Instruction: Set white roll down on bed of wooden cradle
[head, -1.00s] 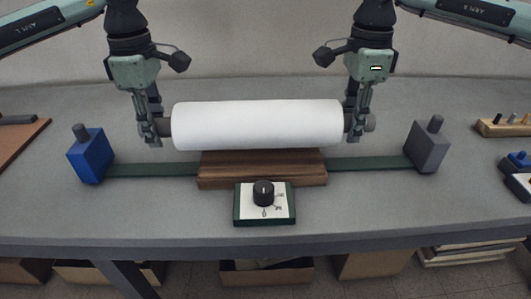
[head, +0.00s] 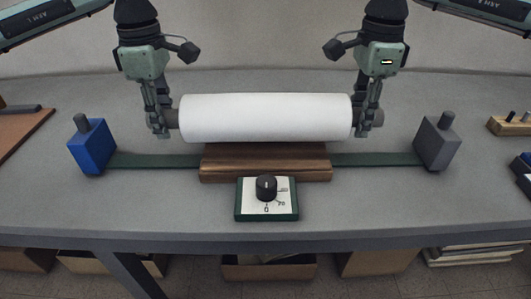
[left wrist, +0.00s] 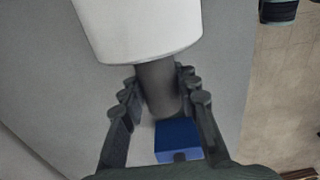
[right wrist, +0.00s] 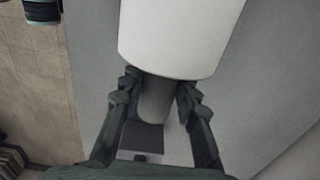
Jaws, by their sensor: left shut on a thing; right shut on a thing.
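The white roll (head: 265,117) lies level across the head view, its length centred over the brown wooden cradle (head: 265,168). Its lower edge meets the cradle's top edge in the picture; I cannot tell whether they touch. The roll hides the cradle's bed. My left gripper (head: 162,122) is shut on the dark grey stub at the roll's left end; the stub (left wrist: 157,85) shows between its fingers in the left wrist view. My right gripper (head: 369,119) is shut on the stub at the right end, which also shows in the right wrist view (right wrist: 156,100).
A green-framed dial box (head: 266,208) stands in front of the cradle. Brown and wooden items lie at both table ends.

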